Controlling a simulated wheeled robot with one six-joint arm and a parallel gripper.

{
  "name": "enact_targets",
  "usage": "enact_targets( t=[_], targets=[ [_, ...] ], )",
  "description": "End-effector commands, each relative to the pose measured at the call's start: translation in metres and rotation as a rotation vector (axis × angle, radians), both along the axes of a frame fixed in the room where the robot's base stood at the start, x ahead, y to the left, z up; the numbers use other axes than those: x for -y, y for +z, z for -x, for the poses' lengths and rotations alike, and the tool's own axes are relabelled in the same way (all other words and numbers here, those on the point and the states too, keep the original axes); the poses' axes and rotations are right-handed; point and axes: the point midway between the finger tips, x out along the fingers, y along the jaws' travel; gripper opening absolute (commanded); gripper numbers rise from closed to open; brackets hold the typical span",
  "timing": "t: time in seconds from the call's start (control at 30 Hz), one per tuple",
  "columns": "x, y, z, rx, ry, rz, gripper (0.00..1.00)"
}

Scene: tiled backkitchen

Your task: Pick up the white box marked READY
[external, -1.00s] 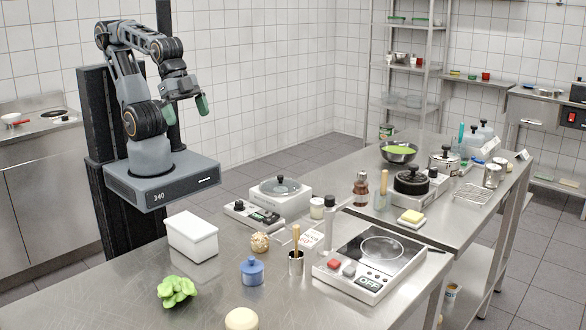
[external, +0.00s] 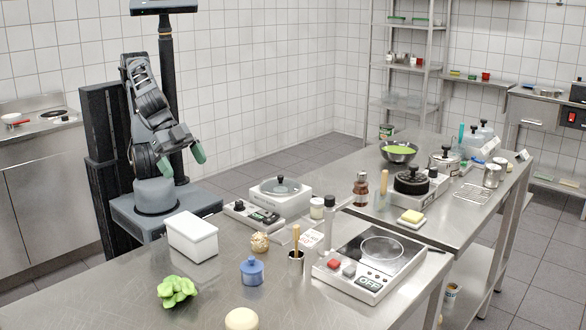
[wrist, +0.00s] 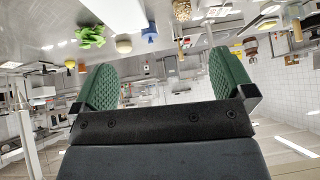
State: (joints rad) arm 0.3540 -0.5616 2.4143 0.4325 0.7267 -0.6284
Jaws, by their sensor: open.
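A white lidded box (external: 192,237) stands upright on the steel table at the left. No READY marking can be made out on the sides I see. It also shows at the top edge of the wrist view (wrist: 118,14), partly cut off. My gripper (external: 181,160) is above and behind the box in the external view, apart from it. In the wrist view my gripper (wrist: 162,62) has its two green fingers wide apart with nothing between them.
The table's left front is clear.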

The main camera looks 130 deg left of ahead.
Motion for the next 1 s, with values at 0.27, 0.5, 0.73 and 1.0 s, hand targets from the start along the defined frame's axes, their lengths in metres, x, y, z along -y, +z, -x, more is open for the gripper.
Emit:
enact_targets(
  t=[0.27, 0.5, 0.73, 1.0],
  targets=[
    [0.044, -0.062, -0.018, 0.099, -0.037, 0.033, 1.0],
    [0.055, -0.073, -0.026, 0.123, -0.043, 0.046, 1.0],
    [0.054, -0.089, -0.042, 0.122, -0.042, 0.047, 1.0],
    [0.054, -0.114, -0.067, 0.122, -0.043, 0.046, 1.0]
  ],
)
